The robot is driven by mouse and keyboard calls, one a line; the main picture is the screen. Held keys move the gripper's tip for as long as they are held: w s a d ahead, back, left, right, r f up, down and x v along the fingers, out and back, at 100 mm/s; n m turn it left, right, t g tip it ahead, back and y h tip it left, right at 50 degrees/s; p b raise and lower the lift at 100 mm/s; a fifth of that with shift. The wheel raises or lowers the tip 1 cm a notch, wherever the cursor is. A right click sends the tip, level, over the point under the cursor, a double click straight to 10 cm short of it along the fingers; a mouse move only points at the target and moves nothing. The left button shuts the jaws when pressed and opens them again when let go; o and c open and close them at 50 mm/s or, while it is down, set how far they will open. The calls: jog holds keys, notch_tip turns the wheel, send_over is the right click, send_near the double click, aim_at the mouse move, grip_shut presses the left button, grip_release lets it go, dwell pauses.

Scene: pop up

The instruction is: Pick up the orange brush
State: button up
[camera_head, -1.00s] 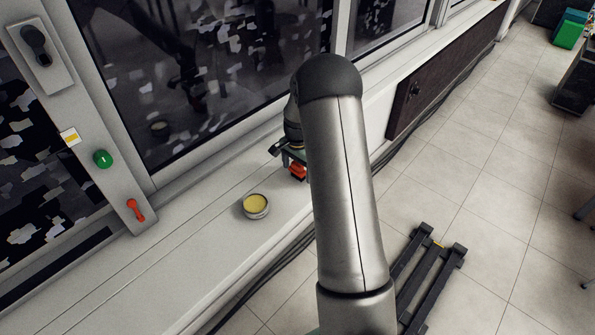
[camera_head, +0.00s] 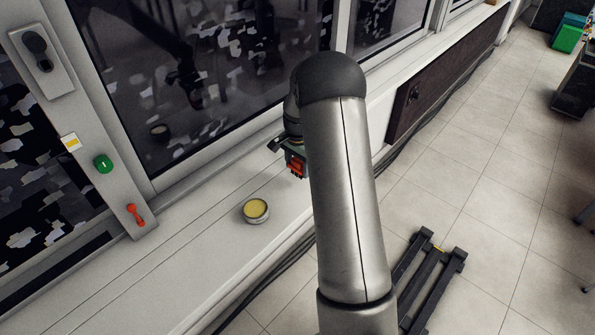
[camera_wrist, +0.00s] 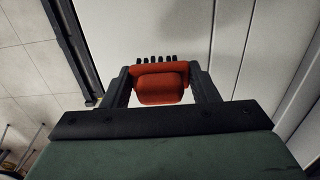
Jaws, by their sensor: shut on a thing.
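The orange brush (camera_wrist: 160,84) is between the two dark fingers of my gripper (camera_wrist: 160,80) in the wrist view, with a row of dark bristles along its far edge. Both fingers press against its sides, so the gripper is shut on it. In the head view the brush (camera_head: 295,165) shows as a small orange-red piece at the gripper (camera_head: 294,158), over the light ledge. My arm hides part of the gripper and brush there. I cannot tell exactly how far the brush is above the ledge.
A round tin with yellow contents (camera_head: 255,211) stands on the ledge (camera_head: 190,250), left of the brush. A green button (camera_head: 103,164) and a red handle (camera_head: 135,214) are on the machine frame at left. Dark cables run along the ledge's foot. The ledge around the tin is clear.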

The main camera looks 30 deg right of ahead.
jog(key=s+a+r, duration=0.2)
jog(key=s+r, duration=0.2)
jog(key=s, duration=0.2)
jog(key=s+a+r, duration=0.3)
jog(key=s+r, duration=0.2)
jog(key=s, duration=0.1)
jog(key=shift+s+a+r, duration=0.25)
jog(key=shift+s+a, duration=0.1)
jog(key=o, duration=0.5)
jog(key=shift+c, duration=0.2)
jog(key=c, duration=0.3)
